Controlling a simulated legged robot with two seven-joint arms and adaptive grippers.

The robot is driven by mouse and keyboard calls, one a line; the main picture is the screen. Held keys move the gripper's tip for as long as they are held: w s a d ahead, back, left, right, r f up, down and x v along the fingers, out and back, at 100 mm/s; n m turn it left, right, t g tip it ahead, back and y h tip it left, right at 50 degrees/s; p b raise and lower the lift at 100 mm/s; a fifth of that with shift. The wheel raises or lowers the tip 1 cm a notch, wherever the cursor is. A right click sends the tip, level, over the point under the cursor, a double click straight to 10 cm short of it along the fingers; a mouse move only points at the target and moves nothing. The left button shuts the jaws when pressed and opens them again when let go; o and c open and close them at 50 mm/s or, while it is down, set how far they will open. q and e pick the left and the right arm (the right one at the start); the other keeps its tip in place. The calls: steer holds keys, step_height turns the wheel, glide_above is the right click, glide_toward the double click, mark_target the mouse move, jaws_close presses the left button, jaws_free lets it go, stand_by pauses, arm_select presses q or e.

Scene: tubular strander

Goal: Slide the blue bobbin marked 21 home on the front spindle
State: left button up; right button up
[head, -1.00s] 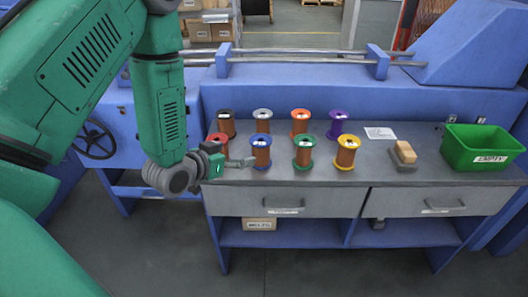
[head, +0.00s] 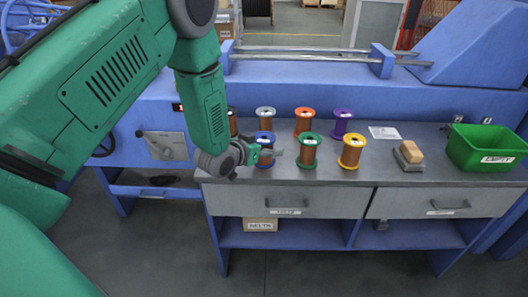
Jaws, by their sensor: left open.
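A copper-wound bobbin with blue flanges (head: 265,137) stands upright in the front row on the grey bench top. Its marking is too small to read. My left gripper (head: 277,153) is open and overlaps the lower part of this bobbin in the picture. I cannot tell whether it touches it. The gripper points right, toward the green-flanged bobbin (head: 308,152). My right gripper is not in view. I cannot make out the front spindle.
A yellow-flanged bobbin (head: 351,153) stands at the front right. Behind are grey (head: 265,119), orange (head: 304,121) and purple (head: 341,123) bobbins, and a dark one (head: 232,122) partly hidden by my arm. A block (head: 411,152) and a green bin (head: 487,148) stand right. Machine rods (head: 300,53) run behind.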

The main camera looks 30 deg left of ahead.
arm_select(q)
steer(key=shift+d+r, duration=0.1)
steer(key=c, duration=0.8)
steer(key=shift+d+r, duration=0.1)
steer(key=shift+d, duration=0.15)
steer(key=c, duration=1)
steer(key=shift+a+r, duration=0.1)
steer(key=shift+r, duration=0.1)
step_height(320, 180, up, 15)
steer(key=p, duration=0.6)
steer(key=shift+a+f+p, duration=0.1)
steer(key=shift+f+p, duration=0.1)
steer(key=shift+p, duration=0.1)
steer(key=shift+f, duration=0.1)
